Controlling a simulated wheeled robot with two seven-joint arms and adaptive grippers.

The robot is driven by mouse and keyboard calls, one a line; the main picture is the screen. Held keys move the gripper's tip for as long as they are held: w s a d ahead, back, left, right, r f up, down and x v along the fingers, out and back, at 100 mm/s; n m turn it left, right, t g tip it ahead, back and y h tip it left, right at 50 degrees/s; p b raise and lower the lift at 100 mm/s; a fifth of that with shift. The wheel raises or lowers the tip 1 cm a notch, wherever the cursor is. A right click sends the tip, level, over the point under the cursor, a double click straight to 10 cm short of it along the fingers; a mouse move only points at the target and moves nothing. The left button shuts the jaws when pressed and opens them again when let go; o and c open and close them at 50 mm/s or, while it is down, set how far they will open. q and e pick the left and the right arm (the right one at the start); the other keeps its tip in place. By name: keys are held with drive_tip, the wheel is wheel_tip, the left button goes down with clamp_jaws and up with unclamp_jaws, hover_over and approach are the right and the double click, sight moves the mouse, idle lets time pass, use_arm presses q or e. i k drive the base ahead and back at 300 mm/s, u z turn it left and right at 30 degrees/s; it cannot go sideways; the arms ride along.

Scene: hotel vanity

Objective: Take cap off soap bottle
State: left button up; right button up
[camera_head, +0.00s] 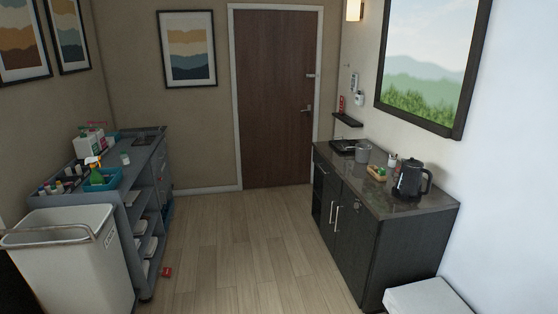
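I cannot tell which container is the soap bottle, and no cap can be made out clearly. A small white container (392,160) stands on the dark counter (345,181) at the right. A small red bottle (341,103) stands on a little wall shelf (348,120) beyond it. On the housekeeping cart (140,187) at the left are several small bottles (58,188), a spray bottle (95,174) in a blue caddy, and a white jug (88,144). Neither of my grippers is in view.
A black kettle (406,182), a wooden tray (374,173) and a grey bucket (363,153) stand on the counter. A grey bin (75,258) is at the front left. A red item (167,272) lies on the floor. The wooden floor (232,245) between is otherwise clear.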

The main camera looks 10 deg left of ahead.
sight(124, 159)
drive_tip(key=u, duration=0.1)
drive_tip(key=i, duration=2.1)
drive_tip(key=u, duration=0.9)
drive_tip(key=i, duration=1.95)
drive_tip(key=u, duration=0.9)
